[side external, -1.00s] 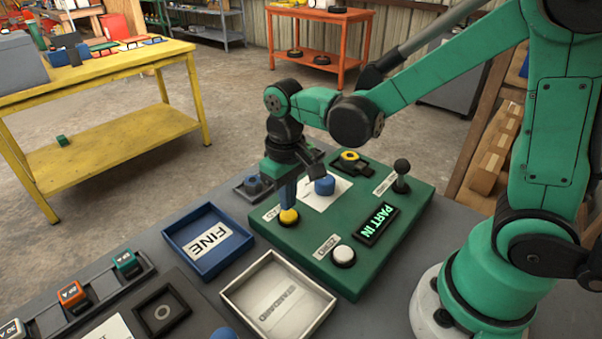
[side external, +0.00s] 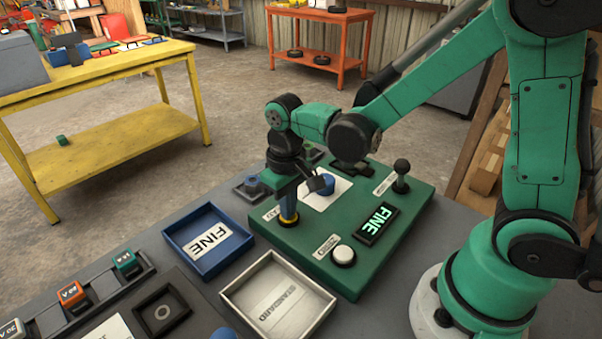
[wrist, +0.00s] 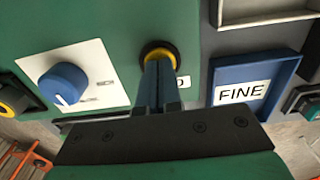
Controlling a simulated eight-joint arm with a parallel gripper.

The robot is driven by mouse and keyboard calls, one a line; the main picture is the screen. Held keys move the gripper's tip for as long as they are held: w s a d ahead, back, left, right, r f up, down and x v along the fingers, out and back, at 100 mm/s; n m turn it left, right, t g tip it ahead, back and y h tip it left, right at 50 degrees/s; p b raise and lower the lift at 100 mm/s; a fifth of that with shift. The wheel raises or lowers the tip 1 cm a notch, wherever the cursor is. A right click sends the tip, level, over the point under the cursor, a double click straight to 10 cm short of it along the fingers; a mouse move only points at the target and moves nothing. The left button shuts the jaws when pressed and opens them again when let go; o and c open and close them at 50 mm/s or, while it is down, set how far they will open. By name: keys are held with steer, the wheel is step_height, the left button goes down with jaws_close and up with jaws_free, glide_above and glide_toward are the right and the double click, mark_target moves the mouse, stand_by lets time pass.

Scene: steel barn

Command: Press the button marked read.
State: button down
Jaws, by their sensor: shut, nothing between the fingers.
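The yellow button (side external: 289,223) sits at the left corner of the green panel (side external: 345,278), beside a label partly hidden by my gripper. My gripper (side external: 289,215) is shut and empty, pointing down, with its tips on top of the button. In the wrist view the shut fingers (wrist: 158,70) cover most of the yellow button (wrist: 160,50), and only its yellow rim and dark collar show. The display (side external: 377,224) on the panel reads FINE in green letters.
The panel also carries a blue knob (side external: 326,184), a white button (side external: 343,256) and a black-knobbed lever (side external: 401,176). A blue tray (side external: 175,240) marked FINE and a white tray (side external: 325,308) marked STANDARD stand in front of the panel.

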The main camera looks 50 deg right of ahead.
steer(key=shift+r, duration=3.8)
steer(key=shift+s+d+r+t, duration=0.3)
steer(key=shift+s+d+t, duration=0.35)
steer(key=shift+t, duration=0.55)
steer(key=shift+s+d+r+t, duration=0.35)
steer(key=shift+s+d+t, duration=0.2)
steer(key=shift+t, duration=0.65)
steer(key=shift+s+d+r+t, duration=0.3)
steer(key=shift+s+d+t, duration=0.35)
steer(key=shift+t, duration=0.55)
